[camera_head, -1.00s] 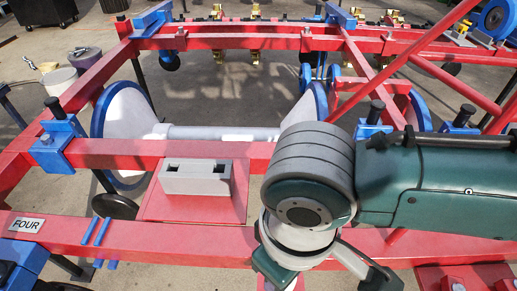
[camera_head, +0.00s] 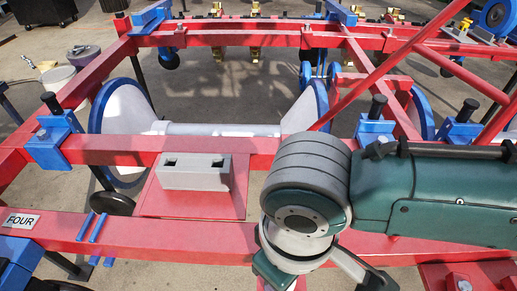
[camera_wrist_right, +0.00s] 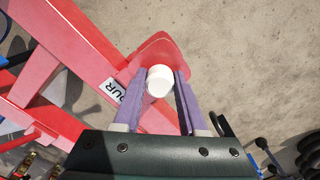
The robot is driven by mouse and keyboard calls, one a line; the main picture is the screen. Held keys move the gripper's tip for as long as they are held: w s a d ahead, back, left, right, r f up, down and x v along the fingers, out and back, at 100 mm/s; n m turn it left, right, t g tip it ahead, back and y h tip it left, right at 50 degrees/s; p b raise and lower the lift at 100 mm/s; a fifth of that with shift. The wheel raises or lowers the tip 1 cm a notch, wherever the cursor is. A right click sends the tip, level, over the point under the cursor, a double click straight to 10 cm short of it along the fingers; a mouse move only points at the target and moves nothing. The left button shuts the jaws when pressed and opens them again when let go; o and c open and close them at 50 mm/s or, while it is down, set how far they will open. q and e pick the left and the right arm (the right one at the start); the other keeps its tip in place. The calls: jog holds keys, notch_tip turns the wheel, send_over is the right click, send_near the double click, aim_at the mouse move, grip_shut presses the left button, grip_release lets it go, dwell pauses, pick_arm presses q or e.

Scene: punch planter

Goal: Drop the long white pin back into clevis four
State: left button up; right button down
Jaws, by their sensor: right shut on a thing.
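In the right wrist view the white pin (camera_wrist_right: 160,80) shows end-on as a round white top between the purple fingers of my right gripper (camera_wrist_right: 160,88), which is shut on it. A red rounded plate (camera_wrist_right: 158,44) lies beyond the pin, beside the partly covered FOUR label (camera_wrist_right: 113,88). I cannot tell whether this plate is part of the clevis, or whether the pin's lower end is in a hole; the pin's length is hidden. In the head view my right arm covers the gripper's working spot. My left gripper is not in view.
Red frame bars (camera_head: 150,232) cross the front and middle. A grey block with two slots (camera_head: 195,172) sits on a red plate. Blue clamps with black knobs (camera_head: 55,140) stand on the frame. Bare concrete floor (camera_wrist_right: 260,60) shows beyond the plate.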

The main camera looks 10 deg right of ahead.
jog(key=shift+f, duration=0.4)
jog(key=shift+c, duration=1.9)
grip_release()
jog(key=shift+r, duration=0.15)
notch_tip(320, 180, up, 9)
jog(key=p, duration=0.4)
jog(key=shift+r+p, duration=0.3)
jog(key=shift+r, duration=0.1)
